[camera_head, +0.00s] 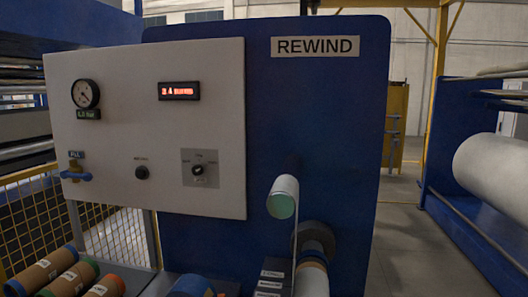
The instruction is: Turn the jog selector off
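A small selector knob (198,170) sits on a square grey plate (205,184) at the lower right of the light control panel (150,120). The plate has small labels above and beside the knob, too small to read. It looks like the jog selector, but I cannot be sure, nor tell which way it points. A separate round black knob (142,172) with a small label above it is to its left. Neither of my grippers is in view, and nothing touches the panel.
The panel also bears a gauge (86,93), a red digital display (179,91) and a blue-handled valve (76,176). A blue REWIND board (330,130) stands behind. A roller (283,197) juts out right of the panel. Several cores (72,279) lie lower left.

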